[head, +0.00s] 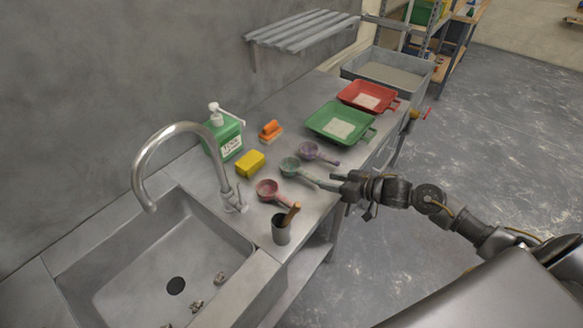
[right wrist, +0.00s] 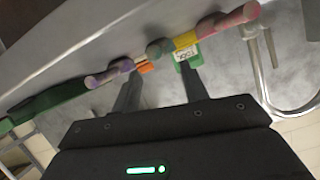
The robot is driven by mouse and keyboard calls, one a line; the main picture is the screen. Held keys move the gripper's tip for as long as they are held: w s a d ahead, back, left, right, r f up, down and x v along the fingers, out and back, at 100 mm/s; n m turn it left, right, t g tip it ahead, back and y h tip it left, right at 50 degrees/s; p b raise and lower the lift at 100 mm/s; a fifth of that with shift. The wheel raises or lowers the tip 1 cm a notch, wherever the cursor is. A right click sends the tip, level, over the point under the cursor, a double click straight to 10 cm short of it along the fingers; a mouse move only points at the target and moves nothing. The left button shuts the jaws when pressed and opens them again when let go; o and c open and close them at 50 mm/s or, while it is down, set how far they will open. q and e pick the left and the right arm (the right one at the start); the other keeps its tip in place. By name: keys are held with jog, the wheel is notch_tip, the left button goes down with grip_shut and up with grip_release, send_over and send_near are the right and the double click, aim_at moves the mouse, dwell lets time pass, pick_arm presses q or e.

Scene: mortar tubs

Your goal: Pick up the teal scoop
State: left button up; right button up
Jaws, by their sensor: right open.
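The teal scoop (head: 290,167) lies on the grey counter between the purple scoop and the pink scoop, its handle pointing right toward the counter's front edge. My right gripper (head: 336,181) is open at the end of that handle. In the right wrist view the teal scoop (right wrist: 157,49) shows just beyond the space between my two open fingers (right wrist: 163,83). I cannot tell whether the handle's end lies between the fingers. My left gripper is not in view.
The purple scoop (head: 309,151) and pink scoop (head: 268,190) lie close on either side. The sink (head: 160,270) is at left.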

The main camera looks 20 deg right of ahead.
aim_at(310, 175)
jog(key=x, duration=0.3)
jog(key=shift+w+d+f, duration=0.1)
jog(key=shift+w+f, duration=0.1)
jog(key=shift+w, duration=0.25)
jog(key=p+x, duration=0.2)
jog(key=x, duration=0.3)
jog(key=shift+r, duration=0.15)
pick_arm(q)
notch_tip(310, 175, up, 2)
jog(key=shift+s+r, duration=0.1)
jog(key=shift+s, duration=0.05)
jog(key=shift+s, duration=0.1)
pick_arm(e)
grip_shut()
